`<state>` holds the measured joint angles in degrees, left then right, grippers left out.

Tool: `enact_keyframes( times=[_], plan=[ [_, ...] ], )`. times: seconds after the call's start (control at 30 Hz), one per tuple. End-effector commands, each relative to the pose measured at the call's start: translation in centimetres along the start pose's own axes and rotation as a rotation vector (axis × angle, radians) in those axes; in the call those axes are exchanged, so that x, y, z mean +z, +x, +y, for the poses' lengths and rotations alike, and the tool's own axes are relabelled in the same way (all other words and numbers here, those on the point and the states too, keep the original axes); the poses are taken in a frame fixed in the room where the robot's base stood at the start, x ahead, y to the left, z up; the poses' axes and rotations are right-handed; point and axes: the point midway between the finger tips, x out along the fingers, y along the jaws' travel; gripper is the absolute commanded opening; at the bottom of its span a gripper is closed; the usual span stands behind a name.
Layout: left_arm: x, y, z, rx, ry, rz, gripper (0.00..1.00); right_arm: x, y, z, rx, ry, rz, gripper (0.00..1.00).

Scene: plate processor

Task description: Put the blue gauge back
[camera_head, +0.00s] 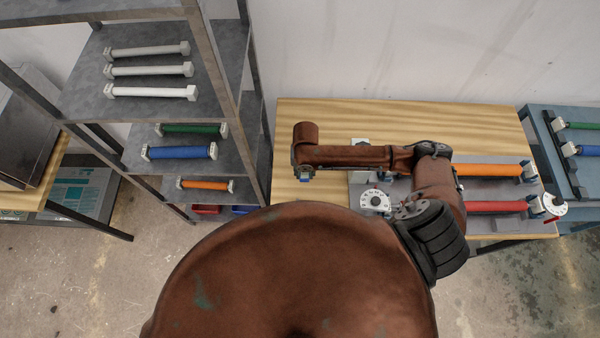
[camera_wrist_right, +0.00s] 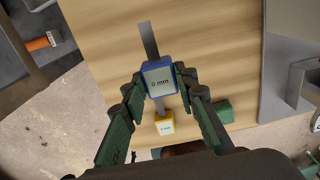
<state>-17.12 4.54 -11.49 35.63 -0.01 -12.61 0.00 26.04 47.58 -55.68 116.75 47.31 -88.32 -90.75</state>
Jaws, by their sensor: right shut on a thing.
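The blue gauge (camera_wrist_right: 161,80) is a blue-edged block with a pale label and a grey metal strip sticking out of its far end. In the right wrist view my right gripper (camera_wrist_right: 162,76) is shut on it, one finger on each side. In the head view my right gripper (camera_head: 306,176) points down over the left part of the wooden table (camera_head: 400,115), with a small bit of blue (camera_head: 305,179) showing at it. A yellow gauge (camera_wrist_right: 165,126) and a green block (camera_wrist_right: 223,111) lie nearer in the wrist view. I cannot tell whether the blue gauge touches the table. My left gripper is not in view.
A metal shelf rack (camera_head: 225,100) with white, green, blue and orange rollers stands left of the table. A machine with orange (camera_head: 490,170) and red (camera_head: 495,206) rollers and white dials (camera_head: 375,200) takes the table's right part. A blue rack (camera_head: 550,150) stands at the far right.

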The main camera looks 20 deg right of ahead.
Motion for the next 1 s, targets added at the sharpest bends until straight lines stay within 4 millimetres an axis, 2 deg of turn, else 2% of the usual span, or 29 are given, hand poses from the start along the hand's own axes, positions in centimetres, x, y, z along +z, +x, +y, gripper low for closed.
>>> enact_keyframes(
  times=[0.1, 0.2, 0.37, 0.6, 1.0],
  plan=[
    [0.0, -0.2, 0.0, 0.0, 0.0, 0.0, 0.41, 1.4, 1.9, 0.9, 0.0, 0.003, 0.0, 0.01],
    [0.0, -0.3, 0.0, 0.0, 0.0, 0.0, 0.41, 2.0, 2.8, 1.3, 0.002, 0.001, 0.0, 0.01],
    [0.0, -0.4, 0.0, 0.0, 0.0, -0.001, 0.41, 2.7, 3.7, 1.7, 0.001, 0.002, -0.001, 0.01],
    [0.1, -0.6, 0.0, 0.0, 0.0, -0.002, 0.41, 2.8, 6.7, 1.7, 0.0, 0.0, -0.001, 0.01],
    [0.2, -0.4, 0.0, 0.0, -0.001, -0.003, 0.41, 2.8, 7.2, 1.7, 0.001, 0.0, -0.002, 0.01]
  ],
)
